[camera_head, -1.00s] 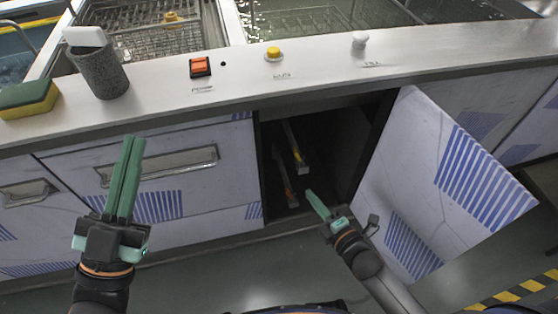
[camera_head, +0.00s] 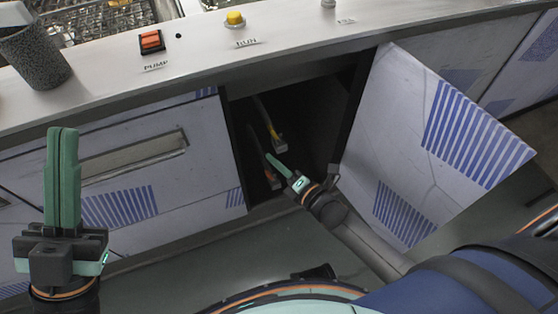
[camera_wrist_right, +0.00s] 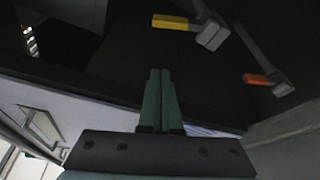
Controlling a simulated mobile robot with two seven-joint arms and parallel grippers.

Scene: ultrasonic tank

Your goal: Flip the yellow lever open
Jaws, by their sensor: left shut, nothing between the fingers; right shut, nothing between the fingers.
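The yellow lever (camera_head: 273,131) is on a grey pipe and valve inside the open, dark cabinet. In the right wrist view the yellow lever (camera_wrist_right: 175,22) sits at the top, sticking out to the left of its grey pipe. My right gripper (camera_head: 271,158) is shut and empty at the cabinet opening, appearing just below the yellow lever in the head view. In the right wrist view its fingertips (camera_wrist_right: 161,72) point toward the levers, with a visible gap to the yellow one. My left gripper (camera_head: 62,131) is shut and empty, in front of the left drawer.
An orange lever (camera_head: 273,179) on a second pipe is lower in the cabinet; it shows right of the fingers in the wrist view (camera_wrist_right: 259,79). The cabinet door (camera_head: 440,140) stands open to the right. The counter (camera_head: 200,60) overhangs above.

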